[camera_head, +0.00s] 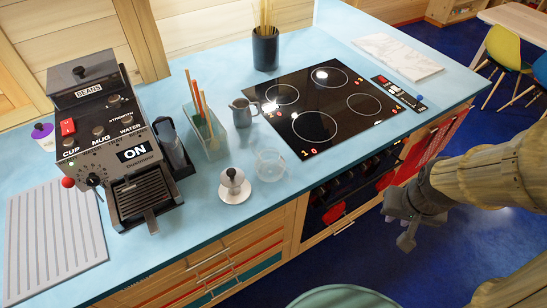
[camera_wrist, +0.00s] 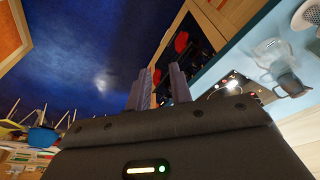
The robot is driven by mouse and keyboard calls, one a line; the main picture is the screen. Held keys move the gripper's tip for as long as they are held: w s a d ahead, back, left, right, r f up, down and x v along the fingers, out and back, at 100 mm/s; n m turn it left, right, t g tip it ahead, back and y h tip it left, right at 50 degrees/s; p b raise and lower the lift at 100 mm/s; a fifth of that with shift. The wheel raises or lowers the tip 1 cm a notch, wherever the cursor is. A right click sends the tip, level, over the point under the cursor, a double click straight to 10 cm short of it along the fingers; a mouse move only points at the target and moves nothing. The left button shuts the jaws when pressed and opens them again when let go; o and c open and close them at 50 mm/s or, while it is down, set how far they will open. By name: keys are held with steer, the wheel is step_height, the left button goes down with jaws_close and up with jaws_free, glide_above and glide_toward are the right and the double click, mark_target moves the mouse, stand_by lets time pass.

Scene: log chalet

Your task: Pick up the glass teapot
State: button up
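A clear glass vessel (camera_head: 270,165), which looks like the glass teapot, stands on the blue counter (camera_head: 215,245) near its front edge, left of the hob. It is so transparent that its spout and handle are hard to make out. Clear glass also shows at the right of the wrist view (camera_wrist: 287,83). My gripper (camera_head: 406,237) is off the counter's front, to the right of and well away from the vessel. In the wrist view its two fingers (camera_wrist: 158,72) are apart with nothing between them.
A black hob (camera_head: 318,127) lies right of the vessel. A grey metal jug (camera_head: 243,112), a holder with sticks (camera_head: 207,135) and a coffee machine (camera_head: 115,145) stand behind and left. Drawers (camera_head: 225,268) line the counter front. A round pale-green surface (camera_head: 343,297) is at the bottom.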

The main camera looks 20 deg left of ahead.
steer(key=shift+s, duration=0.1)
steer(key=w+a+f+n+h+b, duration=0.2)
steer(key=a+f+n+h+b, duration=0.3)
steer(key=f+n, duration=0.4)
steer(key=w+a+f+n+h+b, duration=0.1)
steer(key=a+f+n+h+b, duration=0.35)
steer(key=f+n, duration=0.45)
steer(key=a+f+n+t+y+b, duration=0.2)
steer(key=a+n+t, duration=0.5)
steer(key=a, duration=0.4)
steer(key=a+f+n+t+y+b, duration=0.2)
steer(key=a+n+t, duration=0.6)
steer(key=a, duration=0.4)
steer(key=shift+w+y+b, duration=0.3)
steer(key=shift+y+b, duration=0.45)
steer(key=shift+b, duration=0.3)
steer(key=shift+w, duration=0.1)
